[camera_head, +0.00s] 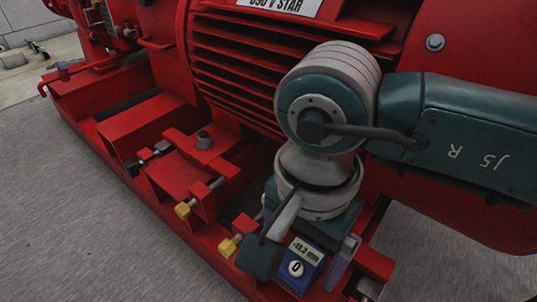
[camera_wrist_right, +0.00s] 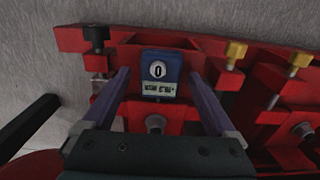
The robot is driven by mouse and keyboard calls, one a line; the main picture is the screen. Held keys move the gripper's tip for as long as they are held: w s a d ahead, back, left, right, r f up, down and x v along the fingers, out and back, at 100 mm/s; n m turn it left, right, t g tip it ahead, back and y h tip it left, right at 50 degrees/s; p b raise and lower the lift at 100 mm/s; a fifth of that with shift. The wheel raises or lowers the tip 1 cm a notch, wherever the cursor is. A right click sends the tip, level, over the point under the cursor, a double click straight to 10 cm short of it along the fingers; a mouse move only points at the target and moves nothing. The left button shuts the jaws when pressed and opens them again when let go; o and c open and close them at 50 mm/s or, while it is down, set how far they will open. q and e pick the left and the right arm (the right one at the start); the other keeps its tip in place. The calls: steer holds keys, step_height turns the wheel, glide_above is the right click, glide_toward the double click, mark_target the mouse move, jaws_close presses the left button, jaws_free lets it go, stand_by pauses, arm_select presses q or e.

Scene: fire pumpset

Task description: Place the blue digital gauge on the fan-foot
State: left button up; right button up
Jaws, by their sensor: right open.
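The gauge appears to rest on a red foot (camera_wrist_right: 129,110) beside a bolt (camera_wrist_right: 155,123), but the gripper hides part of the contact. Which foot is the fan-foot is not marked. My left gripper is out of view.
Yellow-tipped screws (camera_head: 183,210) and a black-tipped screw (camera_head: 133,168) stick out from the red base. Another red foot with a bolt (camera_head: 204,140) lies to the left. The finned red motor (camera_head: 235,60) rises close behind my right arm. Grey floor (camera_head: 70,230) in front is clear.

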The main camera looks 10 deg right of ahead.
mark_target(300, 259)
arm_select(q)
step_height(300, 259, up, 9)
steer(key=p, duration=0.8)
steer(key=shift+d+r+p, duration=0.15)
steer(key=shift+p, duration=0.15)
arm_select(e)
step_height(300, 259, up, 12)
